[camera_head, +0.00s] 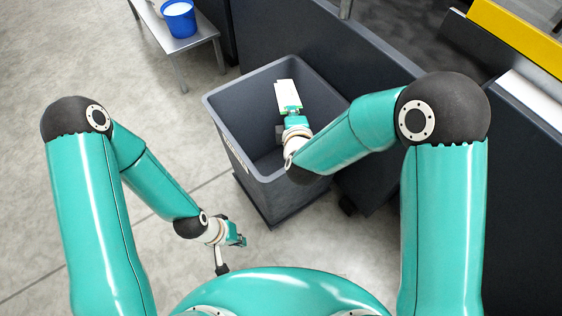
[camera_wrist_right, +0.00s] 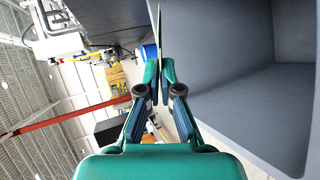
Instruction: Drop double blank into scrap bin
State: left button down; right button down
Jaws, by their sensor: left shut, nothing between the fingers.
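The grey scrap bin (camera_head: 285,200) stands open-topped on the floor in the middle of the head view. Its inner wall (camera_wrist_right: 240,100) fills the right side of the right wrist view. In the right wrist view, the blank shows edge-on as a thin strip (camera_wrist_right: 159,25) between the fingertips (camera_wrist_right: 159,75). I cannot tell whether it is doubled. My left gripper (camera_head: 240,240) is shut and empty, low and left of the bin's front.
A blue bucket (camera_head: 179,20) stands on a small grey table (camera_head: 185,45) at the upper left. A dark machine panel (camera_head: 310,40) runs behind and right of the bin. A yellow bar (camera_head: 520,38) is at the upper right. The floor at left is clear.

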jog(key=c, duration=1.2)
grip_release()
jog(key=shift+c, duration=0.2)
jog(key=shift+s, duration=0.1)
jog(key=v, duration=1.2)
